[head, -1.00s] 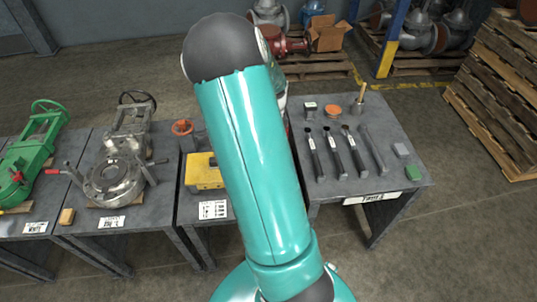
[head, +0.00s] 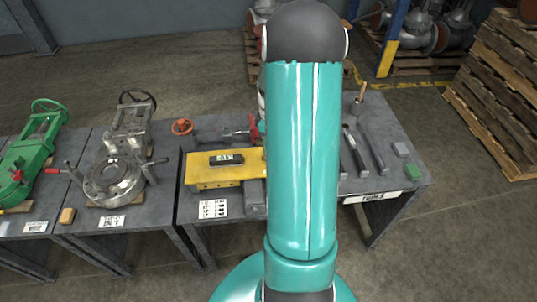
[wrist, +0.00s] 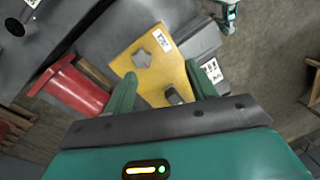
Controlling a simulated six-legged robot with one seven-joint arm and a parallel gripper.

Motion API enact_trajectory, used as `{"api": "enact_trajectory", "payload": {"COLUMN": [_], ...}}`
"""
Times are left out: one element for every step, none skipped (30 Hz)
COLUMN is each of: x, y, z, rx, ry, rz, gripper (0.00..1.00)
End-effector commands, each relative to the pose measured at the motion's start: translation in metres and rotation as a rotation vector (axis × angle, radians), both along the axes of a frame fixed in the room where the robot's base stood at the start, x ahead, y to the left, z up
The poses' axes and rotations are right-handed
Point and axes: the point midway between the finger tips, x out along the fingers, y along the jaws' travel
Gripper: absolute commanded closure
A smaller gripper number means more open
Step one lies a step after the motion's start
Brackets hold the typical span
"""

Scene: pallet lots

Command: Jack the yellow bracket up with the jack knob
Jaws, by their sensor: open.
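The yellow bracket (head: 212,175) lies on the middle bench in the head view, its right end hidden behind my arm. In the wrist view the yellow bracket (wrist: 150,60) shows a grey hexagonal feature and a white label. A small dark round knob (wrist: 173,97) sits at its near edge; I cannot tell for sure that it is the jack knob. My gripper (wrist: 162,87) is open, with a green finger on either side of the knob and nothing held. The gripper is hidden behind my arm in the head view.
A red cylindrical part (wrist: 75,90) is close to the left finger in the wrist view. A steel flanged valve (head: 112,180) is on the bench to the left. Tools (head: 372,150) lie on the right bench.

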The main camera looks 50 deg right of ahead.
Motion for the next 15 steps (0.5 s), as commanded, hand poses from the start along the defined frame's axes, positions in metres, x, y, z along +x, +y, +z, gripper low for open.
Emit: {"api": "enact_trajectory", "payload": {"x": [0.000, 0.001, 0.003, 0.003, 0.004, 0.005, 0.006, 0.007, 0.008, 0.009, 0.010, 0.011, 0.012, 0.013, 0.014], "y": [-0.002, -0.002, -0.003, -0.004, -0.004, -0.005, -0.006, -0.006, -0.007, -0.008, -0.009, -0.010, -0.010, -0.011, -0.012], "z": [0.003, 0.004, 0.006, 0.008, 0.010, 0.012, 0.014, 0.016, 0.018, 0.021, 0.023, 0.026, 0.028, 0.030, 0.033], "rx": [0.004, 0.006, 0.009, 0.009, 0.010, 0.010, 0.010, 0.010, 0.008, 0.007, 0.005, 0.001, -0.001, -0.004, -0.008], "ry": [-0.020, -0.032, -0.047, -0.058, -0.069, -0.082, -0.092, -0.101, -0.113, -0.121, -0.128, -0.137, -0.144, -0.148, -0.153], "rz": [0.121, 0.202, 0.309, 0.388, 0.469, 0.577, 0.655, 0.736, 0.843, 0.925, 1.005, 1.111, 1.188, 1.261, 1.352], "gripper": [0.44, 0.44, 0.44, 0.44, 0.44, 0.44, 0.44, 0.44, 0.44, 0.44, 0.44, 0.44, 0.44, 0.44, 0.44]}}
